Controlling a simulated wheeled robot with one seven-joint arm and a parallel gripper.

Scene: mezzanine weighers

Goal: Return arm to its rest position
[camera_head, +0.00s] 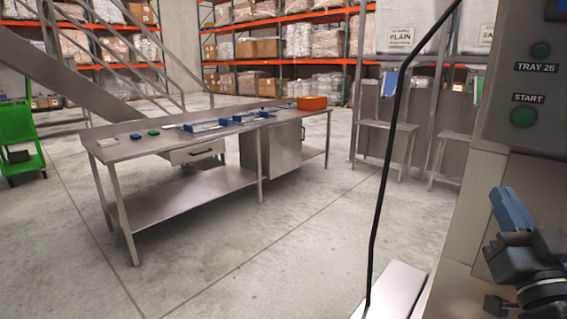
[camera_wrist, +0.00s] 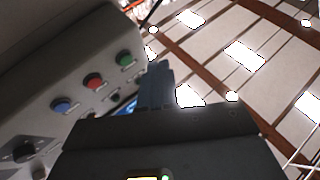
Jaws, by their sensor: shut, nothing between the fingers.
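My gripper (camera_head: 513,208) is at the right edge of the head view, close in front of a grey machine cabinet. Its blue-grey fingers point up and are shut with nothing held. In the wrist view the shut fingers (camera_wrist: 156,86) point up past a grey control panel (camera_wrist: 80,85) on the left. Part of my dark wrist (camera_head: 540,270) shows below the fingers in the head view, and the rest of the arm is out of sight.
The panel in the wrist view has a red button (camera_wrist: 94,81). A steel bench (camera_head: 190,190) stands across open concrete floor (camera_head: 290,240). A green cart (camera_head: 18,140) is at far left.

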